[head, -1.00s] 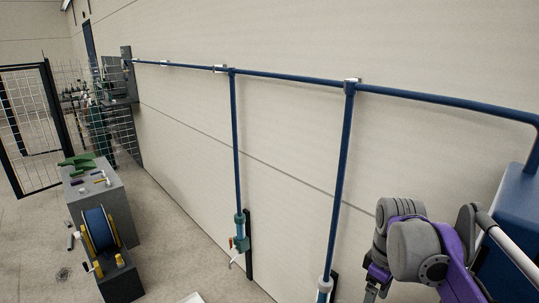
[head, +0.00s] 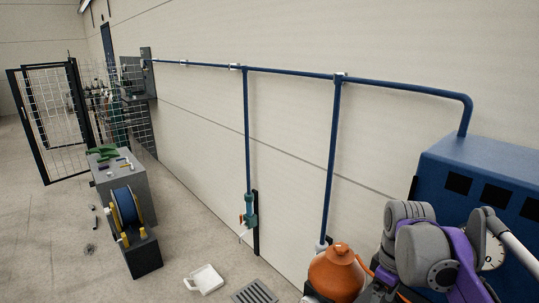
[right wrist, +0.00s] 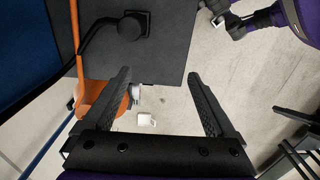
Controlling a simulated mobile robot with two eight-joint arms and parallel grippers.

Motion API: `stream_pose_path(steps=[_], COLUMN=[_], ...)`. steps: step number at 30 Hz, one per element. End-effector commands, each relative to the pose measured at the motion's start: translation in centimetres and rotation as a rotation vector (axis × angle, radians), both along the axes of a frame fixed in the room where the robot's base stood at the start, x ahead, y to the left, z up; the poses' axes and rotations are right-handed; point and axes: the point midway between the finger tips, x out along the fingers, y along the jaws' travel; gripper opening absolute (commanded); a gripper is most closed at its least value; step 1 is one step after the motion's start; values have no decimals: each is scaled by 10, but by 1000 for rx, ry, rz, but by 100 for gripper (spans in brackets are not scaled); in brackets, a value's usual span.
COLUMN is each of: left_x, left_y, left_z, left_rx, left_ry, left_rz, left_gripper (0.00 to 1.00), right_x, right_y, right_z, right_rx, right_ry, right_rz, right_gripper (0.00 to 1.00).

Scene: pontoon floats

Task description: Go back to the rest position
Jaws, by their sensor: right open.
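My right arm (head: 432,250) comes in at the lower right of the head view, grey and purple, beside a blue cabinet. Its fingertips are not clear there. A purple and black part of my own body shows at the top right of that view. My left gripper does not show in the head view.
A blue cabinet (head: 485,165) stands close by my right arm. An orange vessel (head: 336,275) is left of the arm. A white tray (head: 207,279) and a floor grate (head: 255,292) lie by the wall. A hose reel (head: 125,207) and grey block (head: 120,178) stand left; floor between is open.

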Motion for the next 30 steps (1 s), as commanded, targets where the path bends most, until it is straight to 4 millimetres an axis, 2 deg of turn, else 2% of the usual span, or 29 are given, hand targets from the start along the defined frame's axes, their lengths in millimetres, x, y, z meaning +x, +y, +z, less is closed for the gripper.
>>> stream_pose_path(steps=[1,8,15,18,24,30], left_x=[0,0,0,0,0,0], left_y=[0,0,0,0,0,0], left_z=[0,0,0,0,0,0], left_rx=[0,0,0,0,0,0], left_ry=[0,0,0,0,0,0], left_rz=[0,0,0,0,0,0], left_gripper=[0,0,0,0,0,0], right_x=[-11,-52,-114,-134,-153,-154], right_y=[7,28,51,57,63,63], right_z=[-8,-46,-113,-136,-160,-162], right_rx=[-2,5,80,119,167,173], right_ry=[-27,-161,-340,-393,-445,-450], right_rz=[-37,-241,-510,-598,-690,-702], right_gripper=[91,91,91,91,91,91])
